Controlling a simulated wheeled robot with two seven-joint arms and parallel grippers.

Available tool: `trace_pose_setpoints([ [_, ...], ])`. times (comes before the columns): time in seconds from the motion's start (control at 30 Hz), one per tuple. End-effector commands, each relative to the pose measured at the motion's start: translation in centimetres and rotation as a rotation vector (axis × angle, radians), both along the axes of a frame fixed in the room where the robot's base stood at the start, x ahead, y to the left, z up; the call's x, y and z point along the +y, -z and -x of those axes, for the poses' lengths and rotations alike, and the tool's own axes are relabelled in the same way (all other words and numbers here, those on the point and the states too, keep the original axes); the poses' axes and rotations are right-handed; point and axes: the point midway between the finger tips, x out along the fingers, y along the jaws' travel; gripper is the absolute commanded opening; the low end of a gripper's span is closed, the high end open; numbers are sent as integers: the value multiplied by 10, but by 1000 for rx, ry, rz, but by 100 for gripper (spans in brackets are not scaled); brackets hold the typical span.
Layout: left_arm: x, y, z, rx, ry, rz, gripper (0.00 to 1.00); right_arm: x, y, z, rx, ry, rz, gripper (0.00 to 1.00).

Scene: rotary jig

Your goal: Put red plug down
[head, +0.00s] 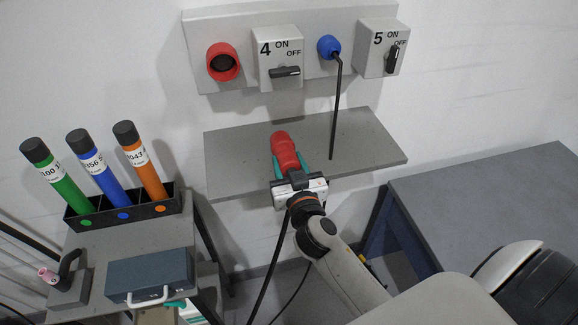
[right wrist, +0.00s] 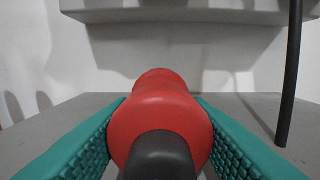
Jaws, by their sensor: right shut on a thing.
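The red plug (head: 284,150) is at the front left part of the grey wall shelf (head: 365,150). My right gripper (head: 290,170) is shut on it, with teal fingers on both sides of its body. In the right wrist view the red plug (right wrist: 160,110) sits between the two teal pads, its black rear end toward the camera. Whether its underside touches the shelf cannot be told.
Above the shelf, a grey panel (head: 300,20) carries a red socket (head: 222,62), switch boxes 4 (head: 277,50) and 5 (head: 380,48), and a blue plug (head: 328,46) whose black cable hangs to the shelf. A rack of tubes (head: 120,210) and a dark blue box (head: 150,272) stand at left.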

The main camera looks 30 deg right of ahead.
Motion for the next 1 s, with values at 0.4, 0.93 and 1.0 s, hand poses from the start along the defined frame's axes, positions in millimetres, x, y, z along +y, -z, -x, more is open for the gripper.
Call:
trace_pose_setpoints([
  [0.4, 0, 3, -4, -7, -1, 1, 35, 0, 11, 0, -2, -2, -1, 11],
  [0.93, 0, 1, 0, 0, -1, 0, 35, 0, 9, 0, 0, -2, 0, 65],
  [1.0, 0, 3, 0, 0, -1, 0, 35, 2, 11, 4, 1, -2, -1, 65],
])
